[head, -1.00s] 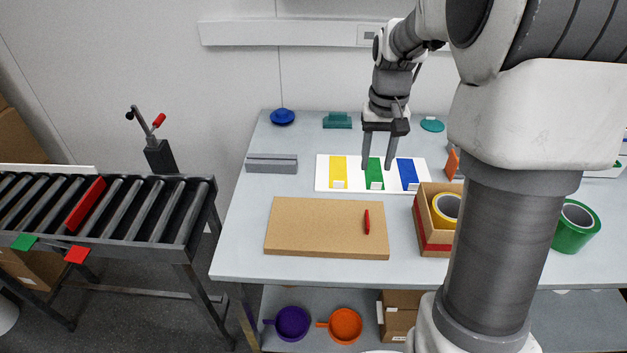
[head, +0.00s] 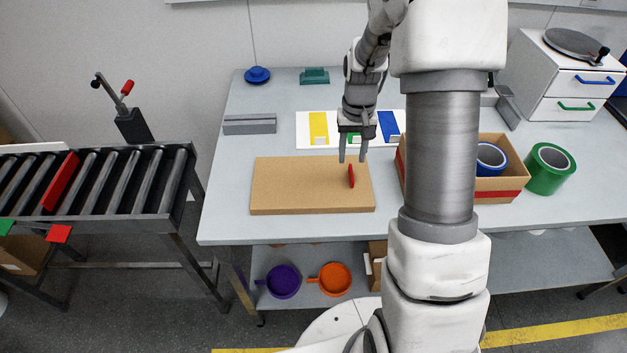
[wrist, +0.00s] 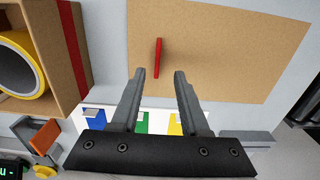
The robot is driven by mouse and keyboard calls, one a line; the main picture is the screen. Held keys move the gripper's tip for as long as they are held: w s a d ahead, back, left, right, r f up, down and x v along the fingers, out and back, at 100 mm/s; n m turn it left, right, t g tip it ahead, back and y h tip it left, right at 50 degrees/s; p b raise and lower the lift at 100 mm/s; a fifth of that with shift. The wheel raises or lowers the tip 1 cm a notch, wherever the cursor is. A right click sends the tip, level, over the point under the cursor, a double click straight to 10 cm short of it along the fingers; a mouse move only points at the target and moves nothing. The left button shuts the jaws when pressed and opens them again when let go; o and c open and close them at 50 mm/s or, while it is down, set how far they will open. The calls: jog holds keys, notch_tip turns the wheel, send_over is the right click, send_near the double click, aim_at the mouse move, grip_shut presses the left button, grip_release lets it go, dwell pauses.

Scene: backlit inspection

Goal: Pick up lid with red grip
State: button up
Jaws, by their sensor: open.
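The lid (head: 295,187) is a flat tan slab lying on the table; it also fills the upper part of the wrist view (wrist: 225,50). Its red grip (head: 351,176) is a thin upright bar right of the lid's middle, also seen in the wrist view (wrist: 158,58). My gripper (head: 352,158) is open and empty above the lid's back part, pointing down. In the wrist view the grip appears just beyond the gap between my fingertips (wrist: 159,73), roughly in line with it. The height left between fingertips and grip is hard to tell.
A cardboard box (head: 510,150) with tape rolls stands right of the lid, partly behind my arm. A green tape roll (head: 550,169) is further right. A white panel with coloured strips (head: 318,127) lies behind the lid, a grey bar (head: 249,124) at back left. The table front is clear.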

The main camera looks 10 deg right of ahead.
aim_at(352, 172)
jog(key=shift+s+d+f, duration=0.15)
jog(key=shift+f, duration=2.55)
grip_shut()
